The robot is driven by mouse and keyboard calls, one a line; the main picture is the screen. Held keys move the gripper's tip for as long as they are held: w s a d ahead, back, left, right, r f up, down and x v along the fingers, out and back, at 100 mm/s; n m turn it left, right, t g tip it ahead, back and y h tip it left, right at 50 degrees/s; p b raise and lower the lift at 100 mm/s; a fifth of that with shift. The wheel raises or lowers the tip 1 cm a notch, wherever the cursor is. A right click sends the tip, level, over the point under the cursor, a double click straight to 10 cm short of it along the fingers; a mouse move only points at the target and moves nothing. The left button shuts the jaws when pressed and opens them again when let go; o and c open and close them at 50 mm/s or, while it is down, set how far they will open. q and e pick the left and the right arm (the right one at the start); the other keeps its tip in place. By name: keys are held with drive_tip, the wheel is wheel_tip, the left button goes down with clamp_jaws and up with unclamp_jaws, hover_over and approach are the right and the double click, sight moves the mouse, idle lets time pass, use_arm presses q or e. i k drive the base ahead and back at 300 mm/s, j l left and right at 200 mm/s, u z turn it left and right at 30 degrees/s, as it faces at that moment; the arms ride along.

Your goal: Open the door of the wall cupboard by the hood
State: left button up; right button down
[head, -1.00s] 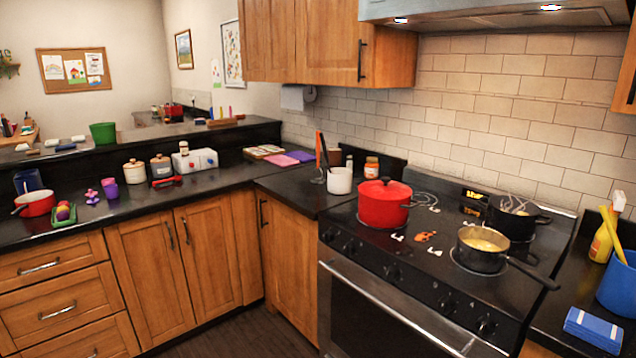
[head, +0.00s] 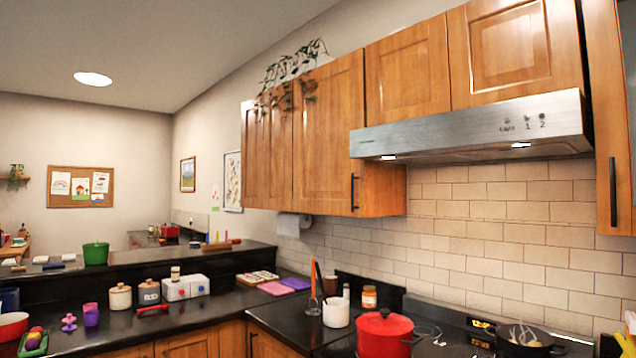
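The wall cupboard (head: 325,135) by the hood has wooden doors, all closed. Its door beside the hood has a dark vertical handle (head: 354,191) at its lower right. The steel range hood (head: 475,130) is fixed just right of this cupboard, under two shorter wooden doors. Another wall cupboard (head: 612,130) with a dark vertical handle (head: 613,196) stands right of the hood, cut by the picture edge; its door looks closed. Neither of my grippers shows in the head view.
The stove below the hood bears a red pot (head: 384,332) and a dark pan (head: 522,338). A white utensil holder (head: 336,312) and an orange-labelled jar (head: 369,297) stand on the counter under the cupboard. A paper roll (head: 288,225) hangs beneath it. A plant (head: 290,75) trails over its top.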

sight(327, 181)
drive_tip(key=i+j+z, duration=0.1)
drive_tip(key=z, duration=1)
drive_tip(key=i+j+z, duration=0.1)
drive_tip(key=j+z, duration=0.2)
drive_tip(key=j, duration=0.15)
drive_tip(key=j+z, duration=0.65)
drive_tip(key=j, duration=1.75)
drive_tip(key=z, duration=0.05)
